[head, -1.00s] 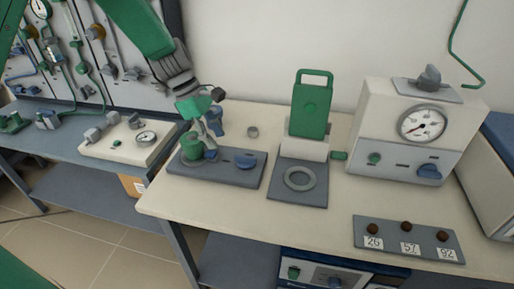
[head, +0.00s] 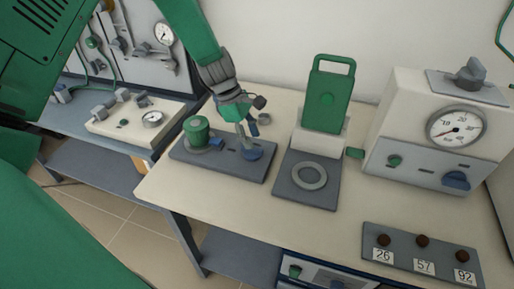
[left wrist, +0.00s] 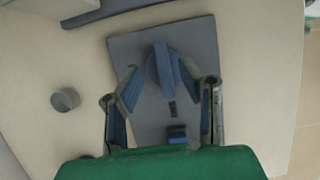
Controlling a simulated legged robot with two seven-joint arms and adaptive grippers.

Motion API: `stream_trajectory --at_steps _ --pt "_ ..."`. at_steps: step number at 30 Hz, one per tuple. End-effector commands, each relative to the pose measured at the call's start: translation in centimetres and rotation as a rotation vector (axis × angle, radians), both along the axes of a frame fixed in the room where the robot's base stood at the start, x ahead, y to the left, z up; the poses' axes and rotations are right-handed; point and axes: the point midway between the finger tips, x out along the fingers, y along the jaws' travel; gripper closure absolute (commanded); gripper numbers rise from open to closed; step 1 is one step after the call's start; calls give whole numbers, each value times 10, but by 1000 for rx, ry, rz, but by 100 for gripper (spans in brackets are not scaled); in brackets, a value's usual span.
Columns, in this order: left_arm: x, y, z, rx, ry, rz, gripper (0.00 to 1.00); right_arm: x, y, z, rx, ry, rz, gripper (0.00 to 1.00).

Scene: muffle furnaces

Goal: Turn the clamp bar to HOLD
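The blue bar knob (head: 252,153), which I take as the clamp bar, sits at the right part of a dark grey plate (head: 225,166) on the bench. In the left wrist view the blue bar (left wrist: 161,68) stands on a round base, roughly lengthwise to the plate. My left gripper (head: 248,140) is over it. In the left wrist view my left gripper (left wrist: 165,92) is open, with one blue-padded finger on each side of the bar; contact cannot be told. A green cylinder (head: 197,130) stands at the plate's left end. No HOLD mark is readable. My right gripper is not in view.
A green upright plate with a handle (head: 328,95) stands behind a grey base with a ring (head: 309,176). A small grey cylinder (left wrist: 65,99) stands beside the plate. A gauge box (head: 438,130) is at right. A numbered panel (head: 422,255) lies in front.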

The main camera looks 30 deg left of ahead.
Motion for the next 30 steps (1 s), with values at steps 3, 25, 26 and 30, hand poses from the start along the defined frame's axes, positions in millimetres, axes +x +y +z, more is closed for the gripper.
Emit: stream_trajectory --at_steps 3,25,26,30 --pt "0 -7 -19 -1 1 1 66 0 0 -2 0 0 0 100" --pt "3 -15 -37 0 -1 1 100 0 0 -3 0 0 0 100" --pt "3 -15 -37 0 -1 1 100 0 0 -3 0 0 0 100" --pt "4 -15 -37 0 -1 -3 100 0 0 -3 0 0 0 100"
